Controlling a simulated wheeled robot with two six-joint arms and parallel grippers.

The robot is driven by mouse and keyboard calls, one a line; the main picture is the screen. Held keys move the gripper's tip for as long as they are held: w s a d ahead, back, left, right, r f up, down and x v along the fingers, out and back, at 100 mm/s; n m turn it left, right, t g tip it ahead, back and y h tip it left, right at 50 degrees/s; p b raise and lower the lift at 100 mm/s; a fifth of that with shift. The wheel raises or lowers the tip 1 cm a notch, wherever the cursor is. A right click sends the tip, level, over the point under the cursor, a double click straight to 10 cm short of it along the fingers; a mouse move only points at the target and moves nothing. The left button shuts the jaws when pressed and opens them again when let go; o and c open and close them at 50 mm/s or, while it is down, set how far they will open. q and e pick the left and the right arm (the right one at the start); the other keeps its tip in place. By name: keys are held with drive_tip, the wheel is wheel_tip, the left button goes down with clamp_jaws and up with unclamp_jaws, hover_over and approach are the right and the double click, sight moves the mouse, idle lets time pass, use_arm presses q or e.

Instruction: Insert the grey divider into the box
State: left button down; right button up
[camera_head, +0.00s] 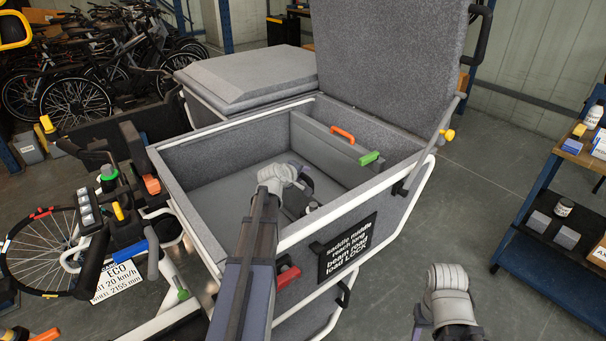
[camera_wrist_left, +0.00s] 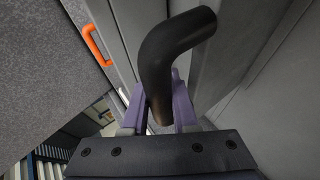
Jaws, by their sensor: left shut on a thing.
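The open grey box (camera_head: 205,157) fills the middle of the head view. A grey divider panel (camera_head: 327,149) stands inside it toward the back right, with an orange handle (camera_head: 343,133) and a green handle (camera_head: 369,158) by its top edge. My left gripper (camera_head: 303,190) reaches into the box in front of this panel. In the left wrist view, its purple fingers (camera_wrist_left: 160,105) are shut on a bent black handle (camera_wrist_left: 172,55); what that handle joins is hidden. An orange handle (camera_wrist_left: 95,45) shows beside it. My right gripper (camera_head: 420,328) is outside the box, its fingers mostly hidden.
The raised grey lid (camera_head: 390,50) stands behind the box. A black label (camera_head: 346,247) and a red latch (camera_head: 287,277) are on the near wall. Handlebars (camera_head: 115,215) crowd the left. A shelf (camera_head: 565,165) stands at the right, with clear floor before it.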

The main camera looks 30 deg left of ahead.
use_arm(q)
drive_tip(key=c, duration=0.6)
unclamp_jaws()
drive_tip(key=shift+s, duration=0.1)
drive_tip(key=p+v, duration=0.4)
drive_tip(key=v, duration=0.3)
drive_tip(key=shift+s+r, duration=0.25)
drive_tip(key=shift+s, duration=0.05)
